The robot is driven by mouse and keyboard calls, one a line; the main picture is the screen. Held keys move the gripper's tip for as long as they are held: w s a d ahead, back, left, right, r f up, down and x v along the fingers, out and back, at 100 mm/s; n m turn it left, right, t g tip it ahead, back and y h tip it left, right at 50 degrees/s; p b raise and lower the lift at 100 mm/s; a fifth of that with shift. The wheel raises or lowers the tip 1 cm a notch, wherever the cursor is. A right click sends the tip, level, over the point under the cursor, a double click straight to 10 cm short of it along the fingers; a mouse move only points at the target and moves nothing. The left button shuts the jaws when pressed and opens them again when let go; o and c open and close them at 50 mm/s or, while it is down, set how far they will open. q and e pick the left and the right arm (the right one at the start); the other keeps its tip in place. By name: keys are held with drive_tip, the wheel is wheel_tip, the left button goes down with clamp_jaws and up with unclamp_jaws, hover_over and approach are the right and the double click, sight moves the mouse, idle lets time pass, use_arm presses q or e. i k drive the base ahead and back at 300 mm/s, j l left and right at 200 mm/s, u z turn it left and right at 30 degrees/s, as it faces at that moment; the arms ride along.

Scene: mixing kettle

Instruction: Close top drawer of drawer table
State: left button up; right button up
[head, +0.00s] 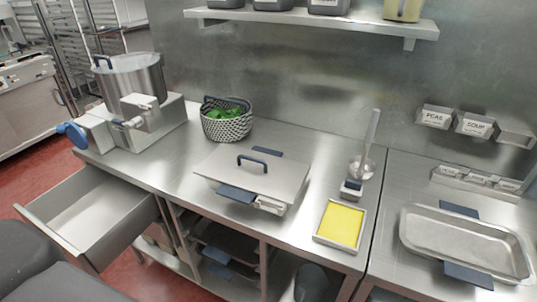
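The top drawer (92,215) of the steel drawer table (175,165) is pulled out at the lower left. It looks empty, and its front panel (55,240) faces the lower left. Part of the drawer's near side is close to dark grey parts of my own body at the bottom left corner. Neither of my grippers shows in the head view.
On the table stand a mixing kettle (132,80), a basket with green contents (227,125), a lidded pan (252,178) and a yellow tray (341,225). An empty steel pan (465,240) is at right. Open shelves (225,250) lie beneath. Red floor shows left.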

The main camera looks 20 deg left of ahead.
sight(95, 214)
drive_tip(key=u, duration=2.45)
drive_tip(key=i+j+z, duration=0.35)
drive_tip(key=i+j, duration=0.15)
drive_tip(key=i, duration=0.35)
drive_tip(key=i+j+z, duration=0.4)
drive_tip(key=i+j, duration=0.4)
drive_tip(key=i, duration=0.05)
